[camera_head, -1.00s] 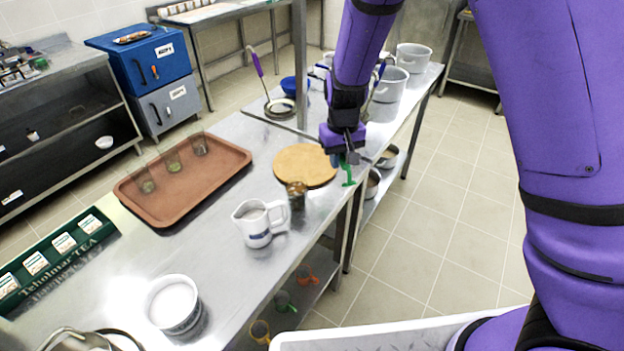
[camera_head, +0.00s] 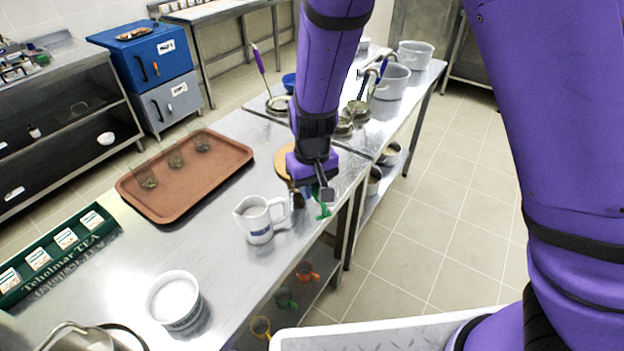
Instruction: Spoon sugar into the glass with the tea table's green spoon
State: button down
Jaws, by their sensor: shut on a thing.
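My gripper (camera_head: 322,190) is shut on the green spoon (camera_head: 323,208), above the table's right edge. The spoon hangs below the jaws, small in view. A glass with dark content (camera_head: 299,198) stands just left of the jaws, partly hidden by my gripper; I cannot tell if they touch. A white bowl (camera_head: 180,318) with white content, which looks like sugar, stands at the table's front. A white jug (camera_head: 257,226) stands between the bowl and my gripper. Several glasses (camera_head: 176,161) stand on the brown tray (camera_head: 160,214).
A round wooden board (camera_head: 282,163) lies behind my gripper, mostly hidden. A green tea box (camera_head: 60,263) lies at the left. Ladles and pots (camera_head: 390,82) stand at the table's far end. Coloured mugs (camera_head: 286,298) sit on the lower shelf. Table between tray and bowl is clear.

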jog(key=shift+d+f+y, duration=0.15)
jog(key=shift+d+y, duration=0.05)
jog(key=shift+y, duration=0.2)
jog(key=d+g+y, duration=0.1)
jog(key=g+y, duration=0.1)
jog(key=y, duration=0.4)
jog(key=w+d+f+g+y, duration=0.1)
jog(key=g+y, duration=0.2)
jog(key=y, duration=0.4)
jog(key=d+f+g+y, duration=0.1)
jog(key=g+y, duration=0.1)
jog(key=y, duration=0.5)
jog(key=shift+w+d+f+g, duration=0.15)
jog(key=shift+w+g, duration=0.05)
jog(key=shift+g, duration=0.2)
jog(key=shift+d, duration=0.1)
dwell(2.3)
